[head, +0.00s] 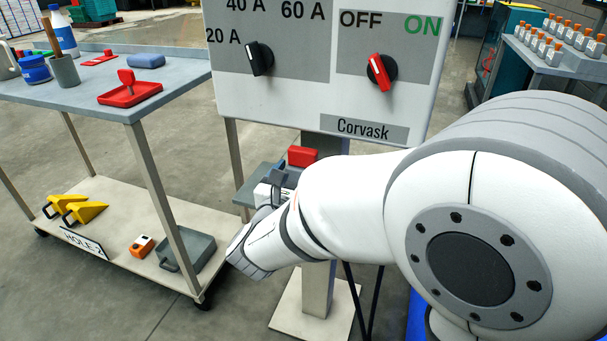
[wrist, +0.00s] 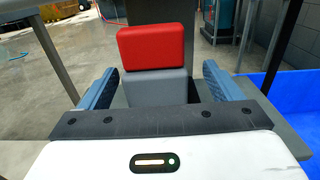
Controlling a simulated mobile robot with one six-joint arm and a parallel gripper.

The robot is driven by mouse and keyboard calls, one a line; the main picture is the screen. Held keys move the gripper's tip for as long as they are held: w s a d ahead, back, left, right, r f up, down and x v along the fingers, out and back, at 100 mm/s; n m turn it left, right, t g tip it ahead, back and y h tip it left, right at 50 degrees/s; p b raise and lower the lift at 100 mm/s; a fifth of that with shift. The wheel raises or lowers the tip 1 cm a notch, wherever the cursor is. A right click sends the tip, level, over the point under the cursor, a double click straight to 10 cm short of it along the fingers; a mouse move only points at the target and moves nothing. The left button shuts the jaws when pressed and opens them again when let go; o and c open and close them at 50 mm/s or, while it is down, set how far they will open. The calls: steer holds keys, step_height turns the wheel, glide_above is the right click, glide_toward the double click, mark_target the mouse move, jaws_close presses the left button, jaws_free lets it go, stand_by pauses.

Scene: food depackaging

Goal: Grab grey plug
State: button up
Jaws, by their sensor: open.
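A grey block (wrist: 155,88), which looks like the grey plug, stands between my fingers in the wrist view. A red block (wrist: 152,47) shows directly above it in that picture; I cannot tell whether the two are joined. The red block also shows in the head view (head: 302,156), on a small grey shelf under the switch panel. My gripper (wrist: 161,72) is open, with one blue-grey finger on each side of the grey block and a visible gap to each. In the head view my gripper (head: 275,186) is at the shelf and the grey block cannot be made out clearly.
The switch panel (head: 290,92) with two knobs hangs just above the shelf (head: 245,190). A cart (head: 70,92) on the left carries a red tool, a bottle and cups. Its lower deck (head: 115,215) holds yellow wedges and a grey case. A blue surface (wrist: 285,98) lies at right.

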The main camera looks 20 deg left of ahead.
mark_target(306, 163)
steer(key=shift+w+a+r, duration=0.1)
steer(key=shift+w+r, duration=0.05)
steer(key=shift+w, duration=1.75)
steer(key=shift+c, duration=0.5)
steer(key=c, duration=1.4)
